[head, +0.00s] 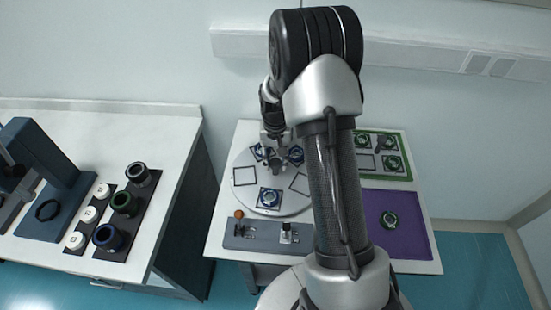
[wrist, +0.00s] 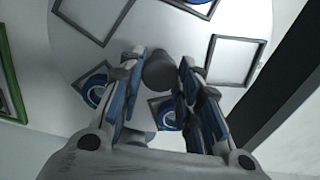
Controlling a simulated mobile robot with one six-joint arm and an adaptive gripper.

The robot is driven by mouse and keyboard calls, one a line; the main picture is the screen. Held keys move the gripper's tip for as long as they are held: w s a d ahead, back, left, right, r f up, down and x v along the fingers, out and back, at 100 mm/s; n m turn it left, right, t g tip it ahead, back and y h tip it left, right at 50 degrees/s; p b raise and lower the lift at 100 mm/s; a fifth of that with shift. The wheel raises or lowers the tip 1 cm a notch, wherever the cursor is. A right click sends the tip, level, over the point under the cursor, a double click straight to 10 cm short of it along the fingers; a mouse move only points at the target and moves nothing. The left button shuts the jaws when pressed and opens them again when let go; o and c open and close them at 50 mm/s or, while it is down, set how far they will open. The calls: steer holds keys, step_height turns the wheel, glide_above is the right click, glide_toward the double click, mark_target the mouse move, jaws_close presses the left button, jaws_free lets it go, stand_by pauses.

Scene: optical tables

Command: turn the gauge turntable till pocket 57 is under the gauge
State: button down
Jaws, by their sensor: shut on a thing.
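The turntable is a pale round disc (head: 243,195) on the middle table, with dark square pockets around it; it fills much of the wrist view (wrist: 135,45). The left pocket (head: 244,176) and the right pocket (head: 300,184) look empty. My gripper (head: 273,168) is over the disc, its fingers (wrist: 160,75) shut on a dark grey round post (wrist: 159,69). Pocket numbers are not legible. I cannot make out the gauge; my arm covers part of the area.
A grey strip with small fittings (head: 262,237) lies at the table's front, with an orange ball (head: 239,214) near it. A green-edged tray (head: 397,170) and a purple mat (head: 412,238) lie to the right. A bench (head: 165,125) with dark trays stands left, across a gap.

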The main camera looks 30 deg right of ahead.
mark_target(275, 162)
steer(key=shift+m, duration=2.5)
steer(key=shift+m+p, duration=0.3)
steer(key=shift+m, duration=0.3)
steer(key=c, duration=1.1)
jaws_free()
step_height(275, 162, up, 12)
